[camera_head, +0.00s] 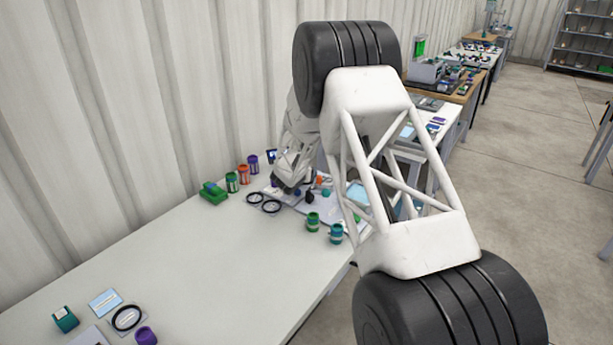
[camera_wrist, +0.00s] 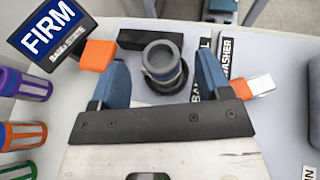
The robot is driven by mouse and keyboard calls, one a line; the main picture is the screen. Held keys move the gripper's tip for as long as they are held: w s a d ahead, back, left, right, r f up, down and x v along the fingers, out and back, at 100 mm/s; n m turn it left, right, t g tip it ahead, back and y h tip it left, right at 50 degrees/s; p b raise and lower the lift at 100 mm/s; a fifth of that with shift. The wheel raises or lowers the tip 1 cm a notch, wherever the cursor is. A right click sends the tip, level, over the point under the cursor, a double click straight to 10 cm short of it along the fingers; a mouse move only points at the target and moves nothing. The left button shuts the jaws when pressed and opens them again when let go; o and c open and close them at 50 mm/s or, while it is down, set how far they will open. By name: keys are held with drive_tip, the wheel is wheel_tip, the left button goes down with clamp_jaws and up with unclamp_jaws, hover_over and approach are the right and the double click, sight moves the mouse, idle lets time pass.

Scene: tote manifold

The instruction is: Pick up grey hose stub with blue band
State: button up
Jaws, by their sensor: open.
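The grey hose stub (camera_wrist: 162,58) shows in the wrist view as a dark grey, round piece with an open ring end facing the camera. Its lower part is shaded, and I cannot make out the blue band clearly. My gripper (camera_wrist: 163,68) is open, with one blue finger to the left of the stub and the other to its right. Gaps show between the stub and both fingers. In the head view, my gripper (camera_head: 288,183) is low over the far end of the table, and I cannot pick out the stub there for certain.
A black block (camera_wrist: 133,40) lies beside the stub, and a blue FIRM sign (camera_wrist: 50,35) stands at left. Orange pieces lie outside both fingers. Purple, orange and green cups (camera_wrist: 22,135) line the left. The white table's near part (camera_head: 190,260) is mostly clear.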

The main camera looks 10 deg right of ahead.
drive_tip(key=shift+x, duration=1.55)
drive_tip(key=c, duration=1.1)
drive_tip(key=shift+r, duration=0.1)
drive_tip(key=shift+r, duration=4.9)
drive_tip(key=shift+a, duration=0.1)
